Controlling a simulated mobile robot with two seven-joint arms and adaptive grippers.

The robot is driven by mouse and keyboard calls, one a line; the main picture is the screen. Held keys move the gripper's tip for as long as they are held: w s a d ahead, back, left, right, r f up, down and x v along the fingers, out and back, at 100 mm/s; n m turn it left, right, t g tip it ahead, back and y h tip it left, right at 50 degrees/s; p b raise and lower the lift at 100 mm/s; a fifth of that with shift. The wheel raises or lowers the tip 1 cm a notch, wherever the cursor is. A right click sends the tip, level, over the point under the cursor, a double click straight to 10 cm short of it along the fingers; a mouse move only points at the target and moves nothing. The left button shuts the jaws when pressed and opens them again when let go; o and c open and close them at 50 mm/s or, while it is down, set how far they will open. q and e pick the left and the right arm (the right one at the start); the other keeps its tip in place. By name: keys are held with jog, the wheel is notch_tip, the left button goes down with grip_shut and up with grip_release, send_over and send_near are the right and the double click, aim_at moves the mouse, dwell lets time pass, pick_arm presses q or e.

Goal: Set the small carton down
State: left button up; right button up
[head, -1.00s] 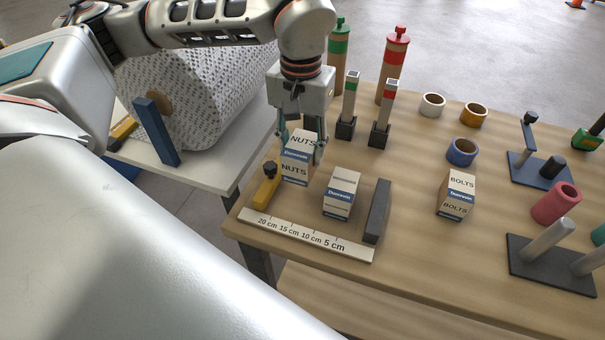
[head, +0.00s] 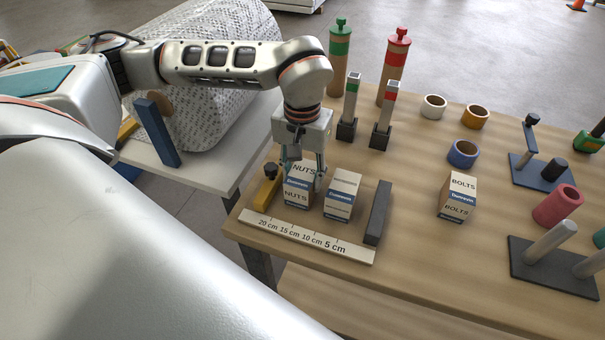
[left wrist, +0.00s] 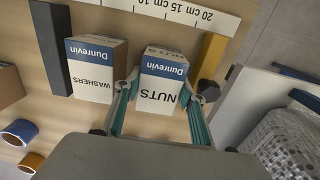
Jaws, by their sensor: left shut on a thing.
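The small NUTS carton (head: 297,196) is white and brown with a blue Dunrevin band. It is upright at the tabletop between a yellow stop and the WASHERS carton (head: 341,196). My left gripper (head: 304,172) comes from above and is shut on the NUTS carton, one finger on each side. The left wrist view also shows the NUTS carton (left wrist: 160,85) between the fingers, with a gap to the WASHERS carton (left wrist: 94,72). Its base looks on or very near the table; I cannot tell whether it touches. My right gripper is not in view.
A ruler strip (head: 305,236) runs along the front. The yellow stop (head: 267,187) and a dark bar (head: 377,212) flank the two cartons. A BOLTS carton (head: 458,197) stands apart to the right. Two narrow posts (head: 350,108) (head: 385,115) stand behind. Table between bar and BOLTS is clear.

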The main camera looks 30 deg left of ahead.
aim_at(302, 173)
pick_arm(q)
jog(key=o, duration=1.1)
jog(key=shift+f, duration=0.1)
notch_tip(302, 173, up, 12)
jog(key=shift+p, duration=0.3)
